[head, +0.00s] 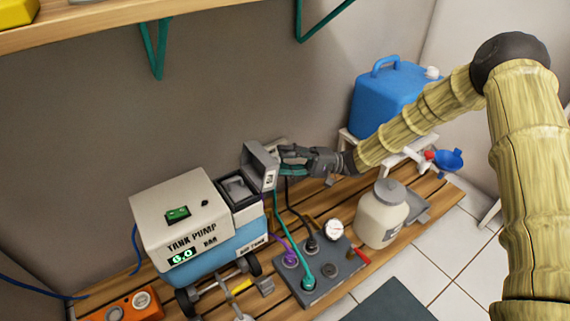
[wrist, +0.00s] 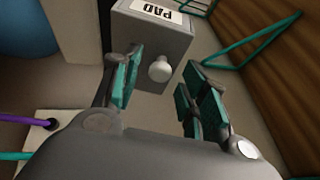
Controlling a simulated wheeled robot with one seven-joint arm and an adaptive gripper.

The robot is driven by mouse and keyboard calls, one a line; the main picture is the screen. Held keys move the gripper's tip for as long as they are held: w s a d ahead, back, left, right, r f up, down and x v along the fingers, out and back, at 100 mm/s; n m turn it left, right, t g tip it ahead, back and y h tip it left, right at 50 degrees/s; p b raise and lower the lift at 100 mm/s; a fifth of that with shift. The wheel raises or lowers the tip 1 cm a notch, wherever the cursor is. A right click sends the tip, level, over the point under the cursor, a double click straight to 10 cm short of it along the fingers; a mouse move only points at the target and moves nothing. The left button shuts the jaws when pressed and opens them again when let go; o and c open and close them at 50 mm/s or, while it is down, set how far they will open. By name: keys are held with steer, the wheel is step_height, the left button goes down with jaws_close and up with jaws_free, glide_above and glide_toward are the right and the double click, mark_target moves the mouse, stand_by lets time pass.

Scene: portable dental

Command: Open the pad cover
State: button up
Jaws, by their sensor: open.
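The pad cover (wrist: 150,38) is a grey box-like piece with a white "PAD" label and a round pale knob (wrist: 160,72). In the wrist view it lies just ahead of my gripper (wrist: 163,88), whose teal-padded fingers are open. The knob shows between the fingers, with a gap to each. In the head view a grey framed cover (head: 261,166) stands tilted at the right of the tank pump, above a dark open-topped box (head: 240,190). My gripper (head: 290,160) is at its right side; contact there cannot be told.
The tank pump (head: 175,210) stands left on a slatted wooden bench (head: 340,200). A hose block with gauge (head: 320,270), a cream jar (head: 382,215) and a blue canister (head: 388,100) are nearby. Teal and purple hoses run below my gripper. A wooden shelf (head: 110,28) hangs above.

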mark_target(263, 164)
steer(key=shift+a, duration=0.1)
steer(key=shift+c, duration=0.3)
jaws_close()
steer(key=shift+r+p, duration=0.15)
steer(key=shift+p, duration=0.15)
steer(key=r+h+p, duration=0.1)
steer(key=p, duration=0.2)
steer(key=a+n+h+p, duration=0.1)
steer(key=p, duration=0.3)
steer(key=shift+s+r, duration=0.4)
steer(key=shift+f, duration=0.1)
